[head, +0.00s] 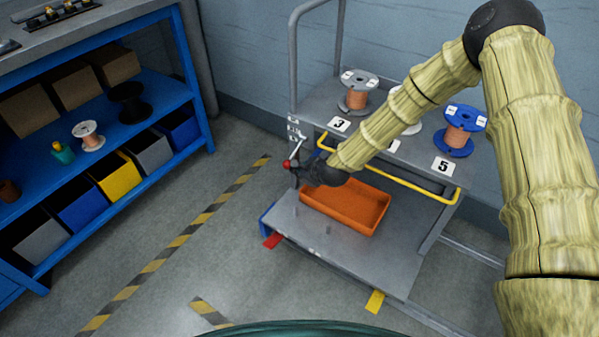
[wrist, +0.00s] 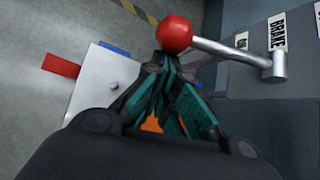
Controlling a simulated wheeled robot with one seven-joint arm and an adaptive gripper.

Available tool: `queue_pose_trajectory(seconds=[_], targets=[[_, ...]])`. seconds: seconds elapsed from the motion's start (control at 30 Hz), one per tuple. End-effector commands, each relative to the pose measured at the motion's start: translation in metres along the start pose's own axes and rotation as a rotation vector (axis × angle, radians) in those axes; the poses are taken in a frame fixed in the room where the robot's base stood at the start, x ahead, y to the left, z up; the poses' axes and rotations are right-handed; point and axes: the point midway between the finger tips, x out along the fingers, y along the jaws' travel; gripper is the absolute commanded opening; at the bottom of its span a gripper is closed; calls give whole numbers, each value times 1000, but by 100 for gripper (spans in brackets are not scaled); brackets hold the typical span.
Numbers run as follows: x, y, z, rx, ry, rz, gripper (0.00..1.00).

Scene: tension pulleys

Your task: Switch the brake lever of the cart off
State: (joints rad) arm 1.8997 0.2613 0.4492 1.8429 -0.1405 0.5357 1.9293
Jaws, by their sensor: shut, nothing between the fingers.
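The brake lever (wrist: 232,55) is a grey metal rod with a red ball knob (wrist: 174,34), mounted on the side of the grey cart (head: 330,250). A plate reading "BRAKE" (wrist: 277,33) is beside its pivot in the wrist view. In the head view the lever's red knob (head: 287,164) shows at the cart's left post. My gripper (wrist: 168,62) is shut and empty, its fingertips close to the knob; I cannot tell whether they touch it. In the head view my gripper (head: 298,170) is at the cart's left side, right by the knob.
The cart carries spools such as the blue one (head: 460,130) on top and an orange tray (head: 345,207) on its lower deck. A yellow rail (head: 400,185) runs along its front. A blue shelf (head: 180,150) with bins stands at left. The floor between is clear.

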Motion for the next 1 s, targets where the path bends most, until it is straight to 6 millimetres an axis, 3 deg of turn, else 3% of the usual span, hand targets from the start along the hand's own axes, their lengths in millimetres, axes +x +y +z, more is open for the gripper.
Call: queue_pose_trajectory(seconds=[0.67, 1.0], targets=[[-10, 3, 7, 67, 0, 67, 0], [-29, 8, 15, 157, -2, 156, 0]])
